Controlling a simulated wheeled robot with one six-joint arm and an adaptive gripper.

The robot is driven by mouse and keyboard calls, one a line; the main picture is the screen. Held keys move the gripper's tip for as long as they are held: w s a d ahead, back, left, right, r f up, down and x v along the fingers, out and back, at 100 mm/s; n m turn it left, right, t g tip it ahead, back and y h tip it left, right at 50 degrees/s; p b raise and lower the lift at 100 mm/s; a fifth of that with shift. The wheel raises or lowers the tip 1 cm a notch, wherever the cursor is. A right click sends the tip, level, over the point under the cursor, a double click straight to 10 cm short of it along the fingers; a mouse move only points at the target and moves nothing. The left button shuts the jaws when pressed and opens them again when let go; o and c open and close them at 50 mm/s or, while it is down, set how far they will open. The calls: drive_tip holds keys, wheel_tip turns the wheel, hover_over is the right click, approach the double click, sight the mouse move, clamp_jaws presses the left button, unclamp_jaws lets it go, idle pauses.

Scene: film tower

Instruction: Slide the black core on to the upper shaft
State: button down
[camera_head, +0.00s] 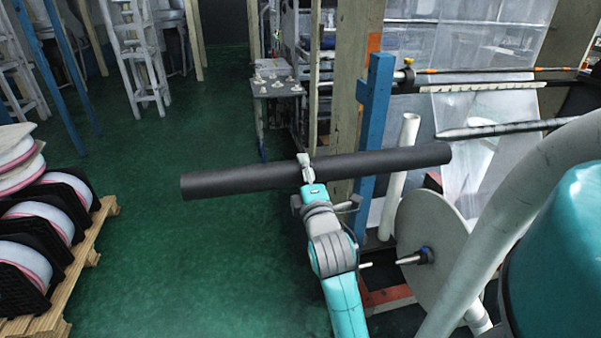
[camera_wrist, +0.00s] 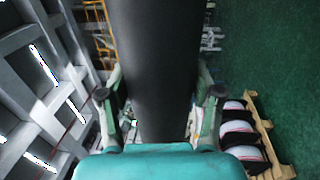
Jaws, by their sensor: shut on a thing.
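The black core (camera_head: 240,177) is a long dark tube, held about level across the head view. My gripper (camera_head: 306,167) is shut around it near its middle. In the wrist view the core (camera_wrist: 155,60) runs away from me between the two fingers of my gripper (camera_wrist: 160,95). At the right of the head view, a dark shaft (camera_head: 500,128) points left with a tapered end, just above and near the core's right end. Higher up is a thin rod with orange parts (camera_head: 490,70). I cannot tell for sure which is the upper shaft. The core is on neither.
A blue post (camera_head: 376,110) stands behind the core's right half, beside a wooden post (camera_head: 351,90). A white upright tube (camera_head: 402,170) and a pale disc on a spindle (camera_head: 425,225) are below right. A pallet (camera_head: 85,262) with rolls is left. Green floor (camera_head: 180,120) is open.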

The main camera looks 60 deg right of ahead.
drive_tip(key=shift+d+f+x, duration=0.25)
drive_tip(key=shift+f+x, duration=0.4)
drive_tip(key=shift+x, duration=4)
drive_tip(key=s+d, duration=0.7)
drive_tip(key=s, duration=0.1)
drive_tip(key=shift+s, duration=0.4)
